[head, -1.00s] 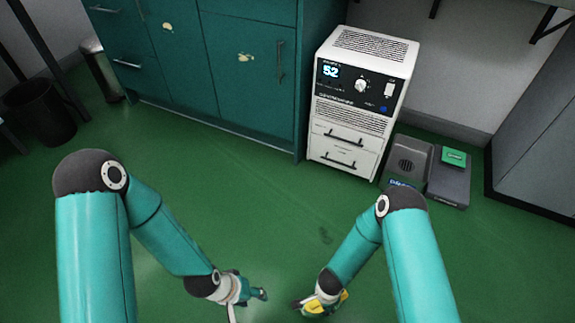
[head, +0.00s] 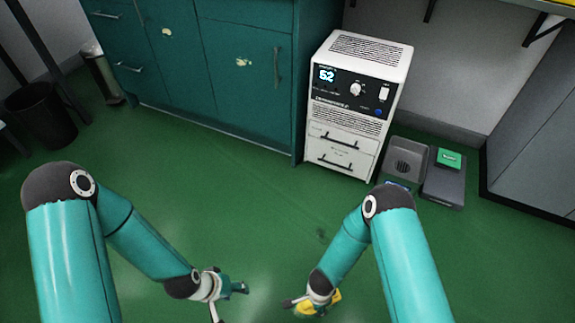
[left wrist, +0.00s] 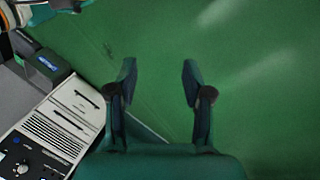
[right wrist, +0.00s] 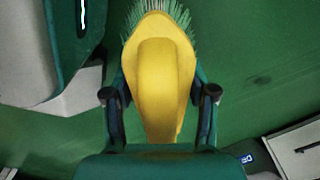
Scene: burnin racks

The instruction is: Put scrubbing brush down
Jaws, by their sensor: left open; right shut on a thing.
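The scrubbing brush (right wrist: 163,75) has a yellow body and pale green bristles that show at its far end in the right wrist view. My right gripper (right wrist: 160,100) is shut on its yellow body. In the head view, yellow of the brush (head: 334,298) shows beside the right gripper (head: 305,303), above the green floor. My left gripper (head: 236,289) is to the left of it in the head view. In the left wrist view, the left gripper's fingers (left wrist: 156,80) are apart with nothing between them.
A white cabinet unit (head: 340,140) with a display reading 52 stands against the teal cupboards (head: 215,75). Two dark grey boxes (head: 447,183) sit on the floor to its right. A black bin (head: 42,116) is at the left. The green floor in the middle is clear.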

